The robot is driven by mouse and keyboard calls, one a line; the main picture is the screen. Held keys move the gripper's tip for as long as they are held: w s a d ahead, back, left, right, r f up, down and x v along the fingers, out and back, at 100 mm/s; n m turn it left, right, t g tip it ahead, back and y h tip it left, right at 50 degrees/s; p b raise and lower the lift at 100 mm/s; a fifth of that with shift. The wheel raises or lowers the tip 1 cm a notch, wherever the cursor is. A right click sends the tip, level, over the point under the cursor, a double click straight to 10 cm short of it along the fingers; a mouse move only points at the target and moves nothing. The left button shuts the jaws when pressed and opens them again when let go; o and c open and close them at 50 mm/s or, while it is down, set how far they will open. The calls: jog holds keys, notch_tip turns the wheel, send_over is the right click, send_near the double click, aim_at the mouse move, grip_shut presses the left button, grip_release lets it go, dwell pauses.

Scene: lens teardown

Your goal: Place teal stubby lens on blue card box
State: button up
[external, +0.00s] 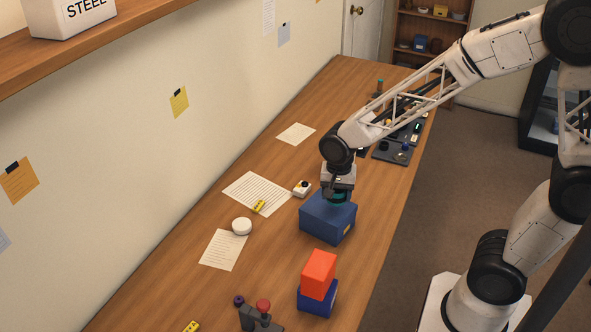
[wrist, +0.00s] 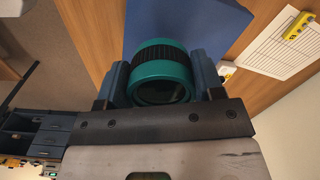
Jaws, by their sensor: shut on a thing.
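The teal stubby lens (wrist: 160,72) is teal with a black ribbed band. My gripper (wrist: 160,88) is shut on it, one finger on each side. In the external view, my gripper (external: 338,190) points down over the blue card box (external: 322,222), and only a bit of teal shows between the fingers and the box top. The box also shows behind the lens in the wrist view (wrist: 190,22). The lens is at or just above the box top; I cannot tell whether they touch.
A red block (external: 319,274) sits on a smaller dark blue box (external: 316,300) nearer the camera. A white round item (external: 242,226), a small white device (external: 301,188) and papers (external: 222,250) lie to the left. Dark trays (external: 392,152) stand farther back.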

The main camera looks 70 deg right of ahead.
aim_at(329, 201)
jog(key=shift+w+d+f, duration=0.1)
jog(key=shift+w+d, duration=0.05)
jog(key=shift+w, duration=1.05)
jog(key=shift+f, duration=1.75)
jog(key=shift+f, duration=0.1)
jog(key=o, duration=1)
notch_tip(329, 201, up, 12)
jog(key=shift+r, duration=0.15)
